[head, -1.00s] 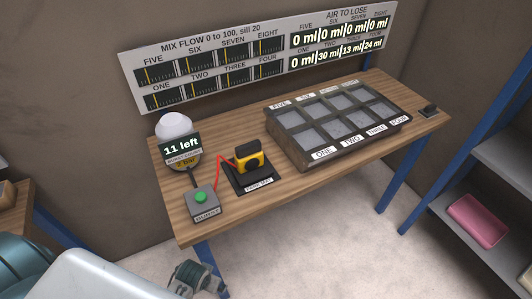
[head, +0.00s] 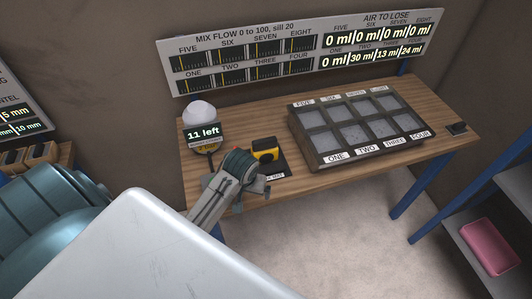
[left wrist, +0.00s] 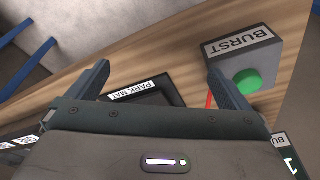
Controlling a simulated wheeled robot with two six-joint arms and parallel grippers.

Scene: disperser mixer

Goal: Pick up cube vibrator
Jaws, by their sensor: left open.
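The cube vibrator (head: 266,149), a small yellow and black block, sits on the black park mat (head: 281,171) at the table's left half in the head view. My left gripper (head: 258,185) is open and empty just in front of it, above the table's front edge, partly covering vibrator and mat. In the left wrist view, the open fingers (left wrist: 158,73) point over the wooden top, with the park mat (left wrist: 152,98) between them and partly hidden. The vibrator is not visible there; the gripper's body blocks the lower part. My right gripper is not in view.
The burst box (left wrist: 247,50) with its green button is close to one finger; my arm mostly hides it in the head view. A white-topped dispenser (head: 201,117) stands behind. The eight-compartment mould (head: 355,130) is to the right. A pink tray (head: 490,246) lies on a shelf.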

